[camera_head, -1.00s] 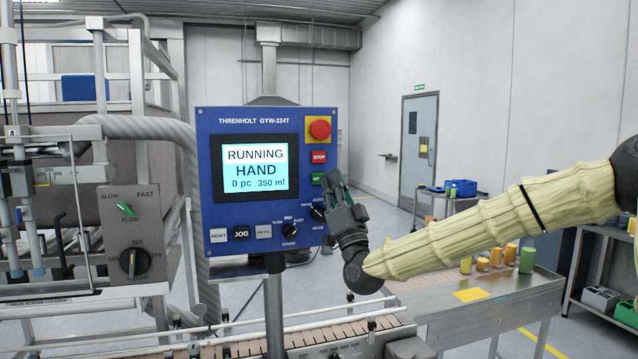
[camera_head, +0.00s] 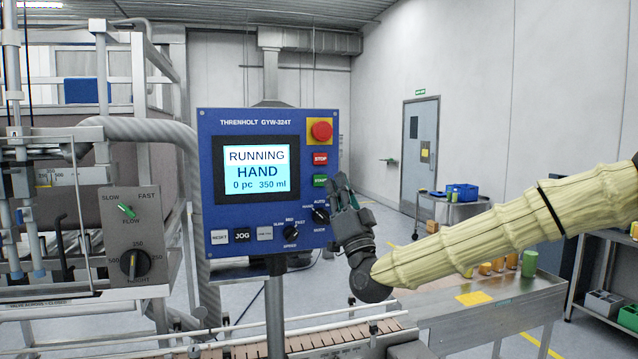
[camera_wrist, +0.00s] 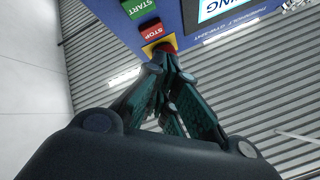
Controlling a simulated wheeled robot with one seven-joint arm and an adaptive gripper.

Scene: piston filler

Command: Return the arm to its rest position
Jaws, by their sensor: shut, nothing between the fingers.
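My gripper (camera_head: 340,184) is shut and empty, at the end of my cream-sleeved arm. In the head view it stands to the right of the blue control panel (camera_head: 206,180), close to its right edge and beside the green START button (camera_head: 320,181). I cannot tell whether it touches the panel. The screen reads RUNNING, HAND, 0 pc, 350 ml. In the wrist view the fingers (camera_wrist: 166,60) point toward the panel's edge, near the red STOP button (camera_wrist: 151,30) and the START button (camera_wrist: 138,8).
A slatted conveyor (camera_head: 330,338) runs below the panel. A metal table (camera_head: 490,315) with several yellow and green containers is at right, under my arm.

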